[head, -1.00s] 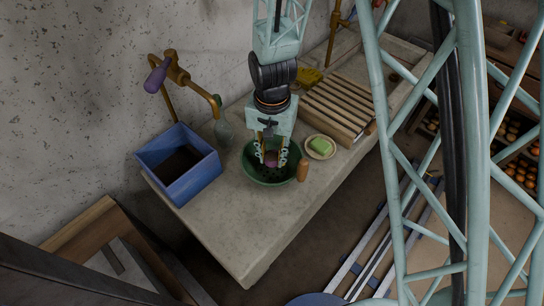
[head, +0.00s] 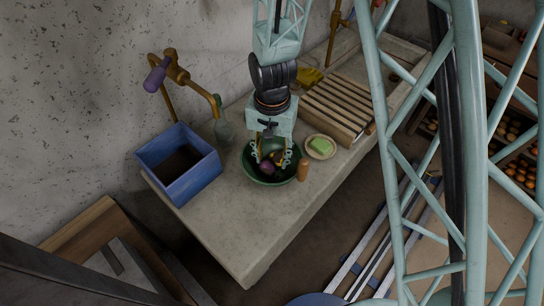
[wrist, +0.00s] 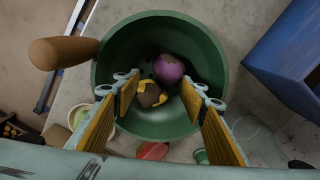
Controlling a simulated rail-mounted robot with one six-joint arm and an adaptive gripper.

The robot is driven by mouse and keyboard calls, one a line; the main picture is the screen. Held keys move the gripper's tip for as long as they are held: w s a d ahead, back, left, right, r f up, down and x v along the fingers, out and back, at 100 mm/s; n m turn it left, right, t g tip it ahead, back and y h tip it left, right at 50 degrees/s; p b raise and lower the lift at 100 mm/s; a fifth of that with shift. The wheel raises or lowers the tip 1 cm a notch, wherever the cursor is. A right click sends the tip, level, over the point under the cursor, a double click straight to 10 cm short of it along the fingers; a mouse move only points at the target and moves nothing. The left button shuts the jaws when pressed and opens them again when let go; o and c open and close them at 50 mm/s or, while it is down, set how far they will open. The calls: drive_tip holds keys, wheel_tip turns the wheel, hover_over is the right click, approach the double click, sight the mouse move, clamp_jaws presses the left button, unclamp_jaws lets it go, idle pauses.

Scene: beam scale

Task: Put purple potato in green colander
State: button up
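The purple potato (head: 266,168) lies inside the green colander (head: 270,184), and the wrist view shows it (wrist: 172,68) resting on the colander's floor near the wall. The colander (wrist: 140,32) stands upright on the counter. A brown and yellow piece (wrist: 151,96) lies in it beside the potato. My gripper (head: 271,164) is open over the colander, with fingertips at about its rim. In the wrist view the two fingers (wrist: 162,88) stand wide apart with nothing held between them.
A blue bin (head: 187,175) stands to the left, and a slatted wooden rack (head: 338,105) at the back right. The counter's front left is clear.

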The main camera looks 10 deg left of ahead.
sight(272, 163)
drive_tip(key=shift+r, duration=0.2)
wheel_tip(272, 163, up, 12)
drive_tip(key=p, duration=0.1)
idle(0.9)
idle(0.4)
